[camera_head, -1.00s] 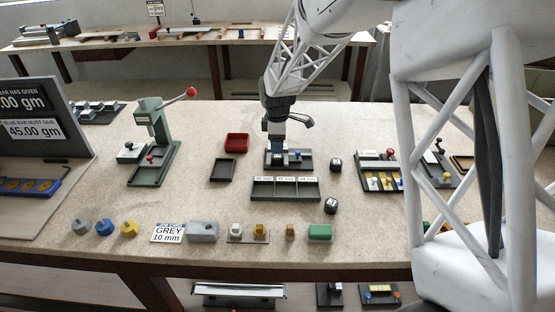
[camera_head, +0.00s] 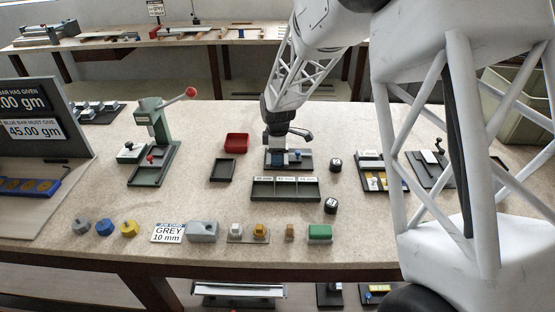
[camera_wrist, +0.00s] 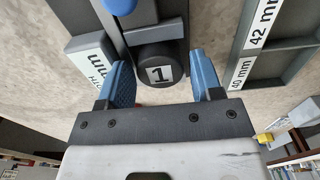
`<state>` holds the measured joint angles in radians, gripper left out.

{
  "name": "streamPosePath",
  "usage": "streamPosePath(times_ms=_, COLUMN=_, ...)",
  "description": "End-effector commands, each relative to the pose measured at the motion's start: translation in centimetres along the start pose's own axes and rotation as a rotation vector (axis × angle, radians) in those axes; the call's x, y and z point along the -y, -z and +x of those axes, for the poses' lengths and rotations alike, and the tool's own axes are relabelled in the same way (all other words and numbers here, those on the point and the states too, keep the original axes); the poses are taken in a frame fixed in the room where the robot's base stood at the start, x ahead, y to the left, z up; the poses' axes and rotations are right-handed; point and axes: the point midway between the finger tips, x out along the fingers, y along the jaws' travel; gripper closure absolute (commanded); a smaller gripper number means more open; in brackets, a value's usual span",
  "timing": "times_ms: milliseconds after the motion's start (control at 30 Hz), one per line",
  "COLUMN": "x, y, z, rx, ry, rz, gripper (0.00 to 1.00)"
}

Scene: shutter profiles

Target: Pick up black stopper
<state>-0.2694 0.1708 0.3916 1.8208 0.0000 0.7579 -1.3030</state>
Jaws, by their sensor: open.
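A black round stopper (camera_wrist: 160,72) with a white "1" label shows in the wrist view, at the end of a dark grey fixture (camera_wrist: 113,22). My gripper (camera_wrist: 160,82) is open, with one blue finger on each side of the stopper; I see no clear contact. In the head view my gripper (camera_head: 287,158) is low over the dark fixture (camera_head: 306,160), and the stopper between the fingers cannot be made out. Two other black pieces with white labels stand to the right, one upper (camera_head: 336,164) and one lower (camera_head: 331,205).
A three-compartment tray (camera_head: 285,198) lies just in front of the fixture; its labelled edge (camera_wrist: 243,72) is right of my fingers in the wrist view. A red tray (camera_head: 237,142) and a dark tray (camera_head: 222,170) lie left. A green press (camera_head: 155,140) stands farther left.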

Motion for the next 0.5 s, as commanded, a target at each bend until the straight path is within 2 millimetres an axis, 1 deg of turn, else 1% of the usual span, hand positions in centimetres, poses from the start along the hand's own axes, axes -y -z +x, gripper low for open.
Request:
streamPosePath(times_ms=333, x=0.01, y=0.0, z=0.0, rx=0.0, ry=0.0, rz=0.0, gripper=0.4)
streamPosePath(times_ms=367, x=0.01, y=0.0, z=0.0, rx=0.0, ry=0.0, rz=0.0, gripper=0.42)
streamPosePath(times_ms=500, x=0.01, y=0.0, z=0.0, rx=0.0, ry=0.0, rz=0.0, gripper=0.63)
